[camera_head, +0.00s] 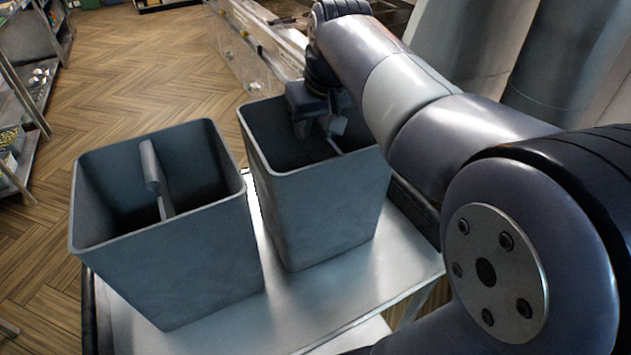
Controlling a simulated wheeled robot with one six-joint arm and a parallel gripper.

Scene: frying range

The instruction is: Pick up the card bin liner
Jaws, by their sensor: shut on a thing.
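Two open-topped grey bin liners stand side by side: a left one (170,275) and a right one (325,212). I see no label telling which is the card bin liner. The left one has a round grip bar (150,168) across its inside. My gripper (334,130) reaches down into the mouth of the right one, near its middle, and is shut on its grip bar, which is mostly hidden by the jaws. I cannot tell whether the right liner is touching the surface under it.
A shiny metal table top (290,312) lies under the liners. A clear-sided case (240,55) stands behind the right liner. Shelving (30,90) is at the far left. Wooden floor (135,75) is free between. Large pale cylinders (565,60) stand at the back right.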

